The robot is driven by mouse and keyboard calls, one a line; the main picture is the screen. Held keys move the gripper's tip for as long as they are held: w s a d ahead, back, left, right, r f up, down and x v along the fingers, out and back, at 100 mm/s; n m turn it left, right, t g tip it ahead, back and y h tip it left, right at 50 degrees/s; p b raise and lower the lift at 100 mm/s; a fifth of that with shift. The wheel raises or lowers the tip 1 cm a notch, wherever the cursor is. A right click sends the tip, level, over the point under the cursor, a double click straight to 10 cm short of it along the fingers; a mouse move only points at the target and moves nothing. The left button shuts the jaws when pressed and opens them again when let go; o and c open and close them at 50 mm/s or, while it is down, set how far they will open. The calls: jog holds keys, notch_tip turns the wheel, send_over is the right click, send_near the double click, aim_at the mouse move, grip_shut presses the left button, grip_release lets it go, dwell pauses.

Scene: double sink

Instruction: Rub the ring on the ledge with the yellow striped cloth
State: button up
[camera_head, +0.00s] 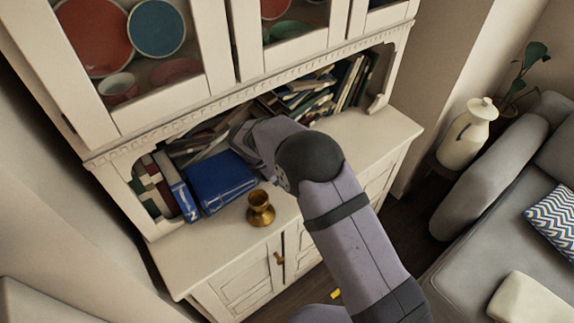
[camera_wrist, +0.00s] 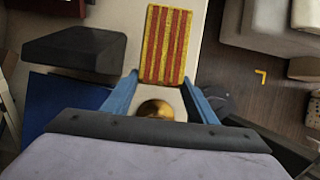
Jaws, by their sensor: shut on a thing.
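The yellow and red striped cloth (camera_wrist: 167,44) is between the tips of my gripper (camera_wrist: 160,80) in the wrist view. The blue fingers are shut on its near end, and the rest extends forward as a flat rectangle. The cream ledge of the cabinet (camera_head: 205,252) shows in the head view, and part of it lies below the cloth in the wrist view. I cannot make out the ring in either view. In the head view, my arm hides the cloth and my fingertips.
A brass goblet (camera_head: 260,208) stands on the ledge, left of my arm. A blue box (camera_head: 220,182) and books (camera_head: 310,95) fill the niche behind. A cream jug (camera_head: 468,135) and grey sofa (camera_head: 492,175) are at right. The ledge's front left is clear.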

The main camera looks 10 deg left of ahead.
jog(key=b, duration=0.5)
send_over(279, 200)
jog(key=shift+f, duration=3.15)
jog(key=shift+f+b, duration=0.85)
jog(key=shift+f, duration=0.1)
jog(key=shift+w+d, duration=0.55)
jog(key=shift+d, duration=0.05)
jog(key=shift+c, duration=0.4)
jog(key=shift+w+d+b, duration=0.45)
jog(key=shift+w+d, duration=2.75)
jog(key=shift+f+b, duration=0.25)
jog(key=shift+b, duration=0.25)
jog(key=shift+s+a+r+p, duration=0.3)
jog(key=shift+s+a+p, duration=0.15)
jog(key=shift+s+a, duration=0.4)
jog(key=shift+s+a+p, duration=0.5)
jog(key=shift+s+a, duration=2.4)
notch_tip(279, 200, up, 3)
jog(key=shift+a+f+p, duration=0.1)
jog(key=shift+p, duration=0.7)
jog(key=shift+r+p, duration=0.65)
notch_tip(279, 200, up, 4)
jog(key=p, duration=0.3)
